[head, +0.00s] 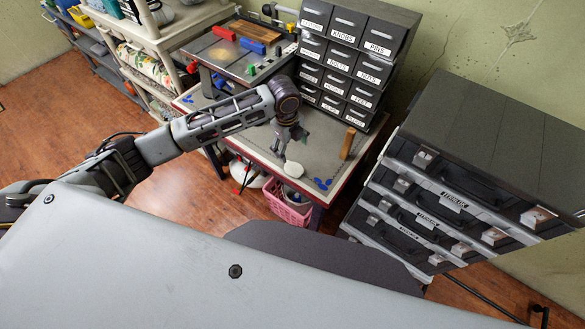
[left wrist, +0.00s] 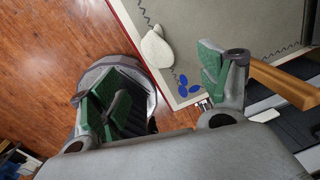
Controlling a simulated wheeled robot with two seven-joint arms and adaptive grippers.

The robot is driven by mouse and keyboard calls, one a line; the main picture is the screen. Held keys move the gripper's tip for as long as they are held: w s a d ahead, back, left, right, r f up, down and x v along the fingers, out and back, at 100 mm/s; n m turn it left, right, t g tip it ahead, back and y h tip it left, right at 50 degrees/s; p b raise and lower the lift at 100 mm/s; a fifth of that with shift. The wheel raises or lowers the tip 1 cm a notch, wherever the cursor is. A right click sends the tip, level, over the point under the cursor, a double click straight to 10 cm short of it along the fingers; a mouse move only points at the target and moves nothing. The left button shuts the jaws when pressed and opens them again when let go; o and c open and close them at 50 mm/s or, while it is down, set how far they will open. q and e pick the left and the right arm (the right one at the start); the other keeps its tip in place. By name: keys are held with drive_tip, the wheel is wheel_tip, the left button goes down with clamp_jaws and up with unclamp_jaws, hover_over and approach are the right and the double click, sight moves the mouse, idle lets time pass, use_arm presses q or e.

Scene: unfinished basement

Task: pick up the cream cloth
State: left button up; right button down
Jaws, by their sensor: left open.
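The cream cloth (head: 293,169) is a small pale lump on the grey mat of the worktable (head: 325,165), near its front edge. It also shows in the left wrist view (left wrist: 157,48), top centre, beyond the space between the fingers. My left gripper (head: 287,148) points down over the table just behind the cloth in the head view. Its green-padded fingers (left wrist: 160,80) are spread wide with nothing between them. The height above the cloth is hard to tell. My right gripper is not in view.
A wooden block (head: 347,143) stands right of the cloth, with blue ovals (head: 322,184) in front. A labelled drawer cabinet (head: 350,50) stands behind. Stacked dark cases (head: 450,190) stand close on the right. A pink basket (head: 287,207) sits below the table edge.

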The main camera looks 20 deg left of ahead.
use_arm(q)
hover_over(292, 167)
wheel_tip(292, 167, down, 7)
drive_tip(key=shift+w+f, duration=0.15)
drive_tip(key=shift+f, duration=0.05)
drive_tip(key=shift+f, duration=0.1)
idle(0.4)
drive_tip(key=shift+f+p, duration=0.3)
drive_tip(key=shift+f, duration=2.2)
drive_tip(key=c, duration=0.9)
